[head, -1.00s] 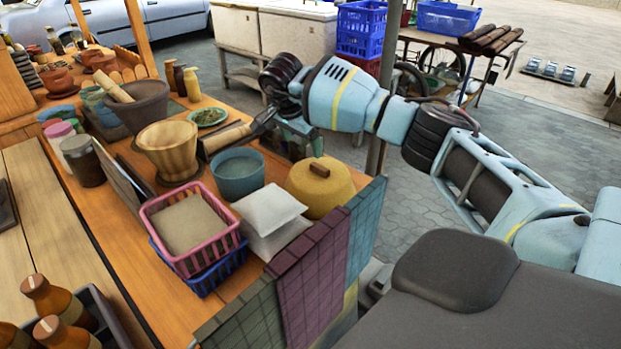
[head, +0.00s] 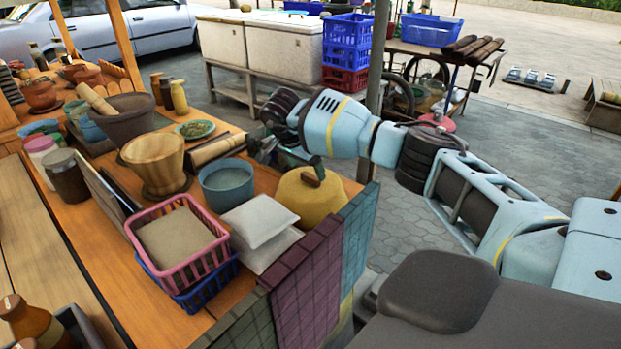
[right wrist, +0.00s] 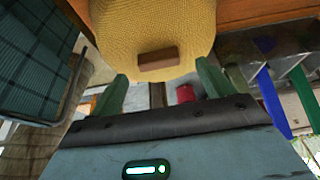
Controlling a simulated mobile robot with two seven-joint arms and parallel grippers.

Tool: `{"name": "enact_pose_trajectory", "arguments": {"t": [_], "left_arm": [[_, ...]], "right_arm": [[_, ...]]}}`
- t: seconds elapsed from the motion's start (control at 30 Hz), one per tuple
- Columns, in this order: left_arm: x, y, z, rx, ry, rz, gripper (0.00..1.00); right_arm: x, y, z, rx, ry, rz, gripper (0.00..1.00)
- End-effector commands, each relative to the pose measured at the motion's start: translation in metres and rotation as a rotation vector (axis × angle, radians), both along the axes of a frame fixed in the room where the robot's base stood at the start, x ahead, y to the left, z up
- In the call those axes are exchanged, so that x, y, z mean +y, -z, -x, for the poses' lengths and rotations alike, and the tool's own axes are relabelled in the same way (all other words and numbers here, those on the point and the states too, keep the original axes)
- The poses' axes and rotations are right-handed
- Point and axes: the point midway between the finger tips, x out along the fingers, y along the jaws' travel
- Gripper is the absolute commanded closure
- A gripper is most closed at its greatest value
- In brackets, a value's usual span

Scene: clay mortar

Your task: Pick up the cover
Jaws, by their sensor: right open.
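The cover (head: 308,203) is a yellow woven dome with a small brown block handle (head: 311,178) on top. It stands near the counter's right end, beside the blue-grey pot (head: 228,186). My right gripper (head: 283,157) is just behind the cover in the head view. In the right wrist view the cover (right wrist: 150,25) fills the top middle, its handle (right wrist: 158,58) facing the camera. The green fingers of my right gripper (right wrist: 160,85) are spread wide, one to each side of the handle, with nothing between them. My left gripper is not in view.
White sacks (head: 262,220) lie close in front of the cover. A pink basket (head: 177,275) stacked on a blue one stands to their left. A wooden mortar (head: 153,165) and a green plate (head: 195,129) stand farther back. Tiled panels (head: 305,280) edge the counter.

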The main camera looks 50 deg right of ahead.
Motion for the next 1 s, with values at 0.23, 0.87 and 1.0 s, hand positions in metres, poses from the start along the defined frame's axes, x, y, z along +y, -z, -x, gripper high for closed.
{"name": "enact_pose_trajectory", "arguments": {"t": [0.23, 0.87, 1.0], "left_arm": [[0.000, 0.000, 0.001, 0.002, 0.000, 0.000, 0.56], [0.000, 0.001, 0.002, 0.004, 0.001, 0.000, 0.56], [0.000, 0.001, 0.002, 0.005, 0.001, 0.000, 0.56]], "right_arm": [[-0.013, 0.028, 0.001, 0.001, 0.000, -0.001, 0.20], [-0.014, 0.030, 0.001, -0.001, 0.000, 0.000, 0.65], [-0.014, 0.030, 0.001, -0.001, 0.000, 0.000, 0.83]]}}
